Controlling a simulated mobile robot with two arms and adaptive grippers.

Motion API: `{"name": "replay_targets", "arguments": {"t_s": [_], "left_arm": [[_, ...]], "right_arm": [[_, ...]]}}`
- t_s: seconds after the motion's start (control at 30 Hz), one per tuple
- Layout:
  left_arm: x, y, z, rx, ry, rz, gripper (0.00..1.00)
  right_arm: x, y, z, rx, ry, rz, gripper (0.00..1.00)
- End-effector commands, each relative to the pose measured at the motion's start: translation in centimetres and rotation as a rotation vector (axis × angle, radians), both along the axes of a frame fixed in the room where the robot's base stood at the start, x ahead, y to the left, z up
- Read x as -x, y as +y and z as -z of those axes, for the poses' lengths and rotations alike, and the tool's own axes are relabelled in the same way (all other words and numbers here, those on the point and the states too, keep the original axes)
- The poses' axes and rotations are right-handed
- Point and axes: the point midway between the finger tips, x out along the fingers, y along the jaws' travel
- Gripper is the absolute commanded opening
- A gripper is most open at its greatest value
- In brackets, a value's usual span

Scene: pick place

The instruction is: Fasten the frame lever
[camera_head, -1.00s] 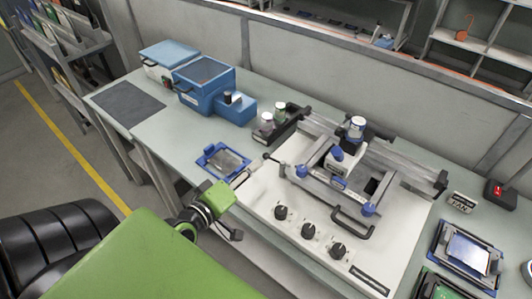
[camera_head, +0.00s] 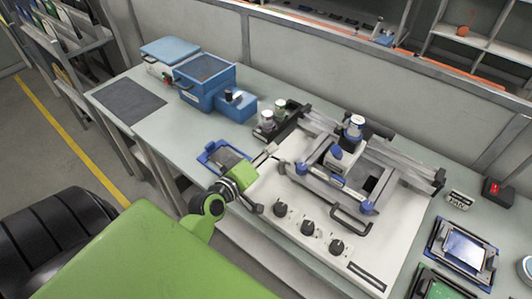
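The white machine (camera_head: 305,262) stands on the table with a grey metal frame (camera_head: 318,187) on top. Blue knobs sit at the frame's near corners, one at the left (camera_head: 302,169) and one at the right (camera_head: 365,207). A short dark lever (camera_head: 285,162) sticks out beside the left knob, at the frame's left corner. My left gripper (camera_head: 270,151), on the green arm, is at the machine's left edge, just left of the lever. Its fingers are small and partly hidden, so contact and opening cannot be told. My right gripper is out of view.
A blue-framed tray (camera_head: 209,159) lies just behind my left gripper, partly covered by it. Black dials (camera_head: 308,228) line the machine's front. Blue boxes (camera_head: 200,95) stand at the back left.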

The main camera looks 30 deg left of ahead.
Motion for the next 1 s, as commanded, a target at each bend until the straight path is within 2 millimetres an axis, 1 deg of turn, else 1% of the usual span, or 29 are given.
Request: {"name": "replay_targets", "arguments": {"t_s": [0.03, 0.07, 0.27, 0.37, 0.57, 0.8, 1.0], "left_arm": [[0.0, 0.0, 0.0, 0.000, 0.000, 0.000, 0.08], [0.0, 0.0, 0.0, 0.000, 0.000, 0.000, 0.00], [0.0, 0.0, 0.0, -0.001, 0.000, 0.002, 0.00], [-0.1, 0.1, 0.1, -0.003, -0.001, 0.017, 0.00], [-0.6, 0.3, 0.3, -0.008, -0.005, 0.093, 0.00], [-1.1, 0.3, 0.4, -0.007, -0.004, 0.191, 0.00], [-1.3, 0.2, 0.1, -0.004, -0.004, 0.242, 0.00]], "right_arm": [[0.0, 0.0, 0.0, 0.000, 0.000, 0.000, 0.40], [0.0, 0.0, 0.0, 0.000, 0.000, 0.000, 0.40], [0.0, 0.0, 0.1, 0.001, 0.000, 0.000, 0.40], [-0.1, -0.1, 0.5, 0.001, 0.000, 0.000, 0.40], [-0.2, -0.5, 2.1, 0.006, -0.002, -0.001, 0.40], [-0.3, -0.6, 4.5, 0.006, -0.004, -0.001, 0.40], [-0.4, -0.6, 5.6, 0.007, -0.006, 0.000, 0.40]]}}
